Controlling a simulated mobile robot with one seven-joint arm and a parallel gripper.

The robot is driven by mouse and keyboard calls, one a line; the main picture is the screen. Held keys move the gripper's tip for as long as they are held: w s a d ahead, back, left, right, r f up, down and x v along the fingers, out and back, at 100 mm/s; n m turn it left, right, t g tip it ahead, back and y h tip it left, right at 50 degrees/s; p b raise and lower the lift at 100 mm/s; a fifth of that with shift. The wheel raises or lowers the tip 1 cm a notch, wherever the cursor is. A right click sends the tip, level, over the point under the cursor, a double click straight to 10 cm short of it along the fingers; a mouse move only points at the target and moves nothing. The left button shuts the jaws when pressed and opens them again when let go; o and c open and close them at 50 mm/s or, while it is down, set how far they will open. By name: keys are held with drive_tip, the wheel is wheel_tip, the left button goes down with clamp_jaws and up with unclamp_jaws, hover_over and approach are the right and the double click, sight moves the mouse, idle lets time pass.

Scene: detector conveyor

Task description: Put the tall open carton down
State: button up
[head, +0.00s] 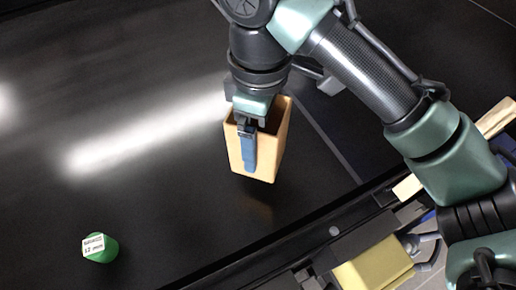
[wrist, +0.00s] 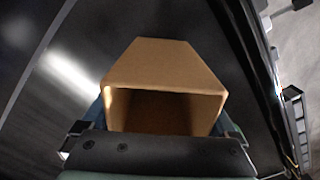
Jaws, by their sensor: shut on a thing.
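The tall open carton (head: 274,150) is tan, with its open top toward my wrist, over the black conveyor belt (head: 150,190) in the head view. My gripper (head: 249,150) is shut on it, with one blue finger flat against the near wall; the other finger is mostly hidden. In the wrist view the carton (wrist: 155,65) fills the middle, its mouth toward the camera and its inside looking empty. Blue finger parts show at both its sides. A faint reflection lies below the carton in the head view; its underside is hidden, and I cannot tell the exact gap to the belt.
A green cylinder with a white label (head: 100,247) stands on the belt at lower left. A dark conveyor rail (head: 270,232) runs along the near side. Beyond it is a yellow block (head: 373,263). The belt left of the carton is clear.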

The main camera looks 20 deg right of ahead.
sight(259, 138)
drive_tip(key=shift+f, duration=2.45)
drive_tip(key=shift+f, duration=0.2)
drive_tip(key=o, duration=1.1)
drive_tip(key=shift+o, duration=0.2)
drive_tip(key=shift+r, duration=0.15)
wheel_tip(259, 138, up, 12)
drive_tip(key=shift+r+b, duration=0.1)
drive_tip(key=shift+b, duration=0.35)
